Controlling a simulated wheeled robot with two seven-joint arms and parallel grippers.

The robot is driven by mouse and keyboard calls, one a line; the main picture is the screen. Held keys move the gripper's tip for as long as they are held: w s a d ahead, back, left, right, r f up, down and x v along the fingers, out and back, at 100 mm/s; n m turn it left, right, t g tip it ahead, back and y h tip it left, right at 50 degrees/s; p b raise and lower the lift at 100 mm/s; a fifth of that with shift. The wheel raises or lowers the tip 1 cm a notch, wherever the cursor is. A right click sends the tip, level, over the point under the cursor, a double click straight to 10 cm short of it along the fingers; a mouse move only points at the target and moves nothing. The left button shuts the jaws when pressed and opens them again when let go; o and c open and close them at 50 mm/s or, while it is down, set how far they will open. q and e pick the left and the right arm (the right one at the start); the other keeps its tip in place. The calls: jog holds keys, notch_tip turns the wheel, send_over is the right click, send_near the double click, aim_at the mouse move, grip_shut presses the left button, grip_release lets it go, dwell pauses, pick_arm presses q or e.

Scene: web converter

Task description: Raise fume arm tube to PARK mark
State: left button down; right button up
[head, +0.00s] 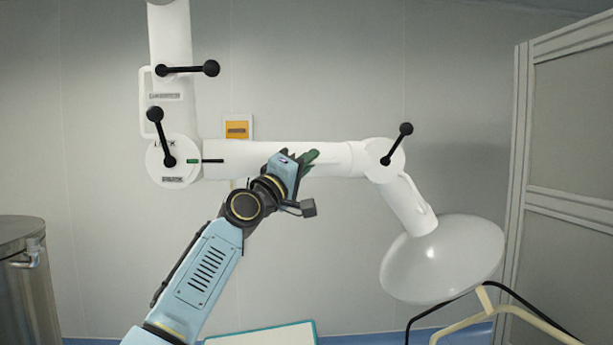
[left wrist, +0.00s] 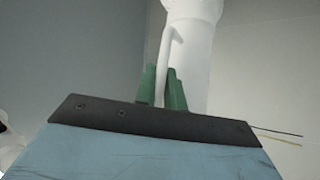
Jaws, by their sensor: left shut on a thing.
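The white fume arm tube (head: 335,160) runs roughly level from the round joint at the left to the elbow joint at the right in the head view. A short link drops from the elbow to the clear-white dome hood (head: 445,262). My left gripper (head: 309,158) is at the middle of the tube, its green fingers against it. In the left wrist view the green fingers (left wrist: 163,88) are shut on a thin white handle (left wrist: 167,60) beside the tube. My right gripper is not in view.
Black-knobbed levers (head: 188,69) stick out at the joints. A yellow-orange wall plate (head: 237,130) sits behind the tube. A grey panel (head: 570,180) stands at the right, a metal drum (head: 25,285) at the left. Chair-like frames are at the lower right.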

pick_arm(q)
jog(key=shift+s+r, duration=0.1)
jog(key=shift+r, duration=0.4)
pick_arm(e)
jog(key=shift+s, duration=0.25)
pick_arm(q)
jog(key=c, duration=1.8)
grip_release()
jog(key=shift+o, duration=0.2)
jog(key=shift+f, duration=0.15)
jog(key=shift+f, duration=0.1)
jog(key=shift+a, duration=0.1)
